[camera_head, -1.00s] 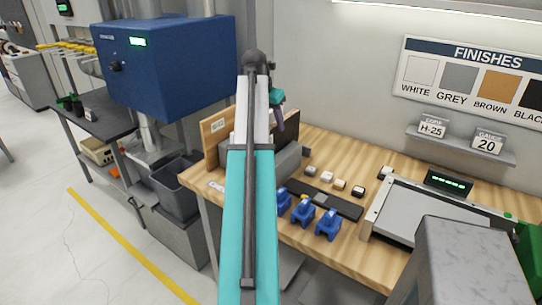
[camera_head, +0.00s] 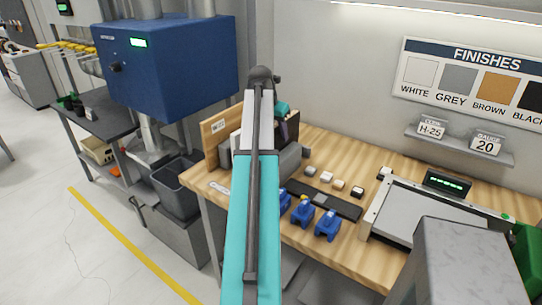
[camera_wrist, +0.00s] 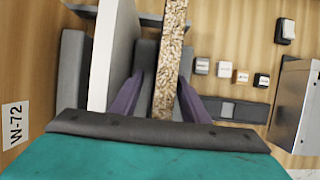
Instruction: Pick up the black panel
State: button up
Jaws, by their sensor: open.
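In the wrist view, a panel (camera_wrist: 170,55) stands on edge and shows its raw chipboard edge. I cannot tell its face colour from here, so I cannot confirm that it is the black one. My gripper (camera_wrist: 160,92) is open, with one purple finger on each side of this edge. A pale panel (camera_wrist: 108,50) stands to the left, outside the fingers. Both panels stand at a grey slotted rack (camera_wrist: 72,70). In the head view, my gripper (camera_head: 291,127) is over the rack (camera_head: 290,160), and my arm hides most of the panels.
A wooden board with a W-72 label (camera_wrist: 14,125) stands left of the rack. Several small finish blocks (camera_head: 326,177), a dark strip (camera_head: 345,207) and blue clamps (camera_head: 303,212) lie right of it. A grey-topped machine (camera_head: 415,215) stands further right.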

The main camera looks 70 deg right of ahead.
jog(key=shift+d+f, duration=0.1)
jog(key=shift+f, duration=0.15)
dwell(0.4)
jog(key=c, duration=1)
grip_shut()
jog(key=shift+w+r, duration=0.1)
jog(key=shift+r, duration=0.1)
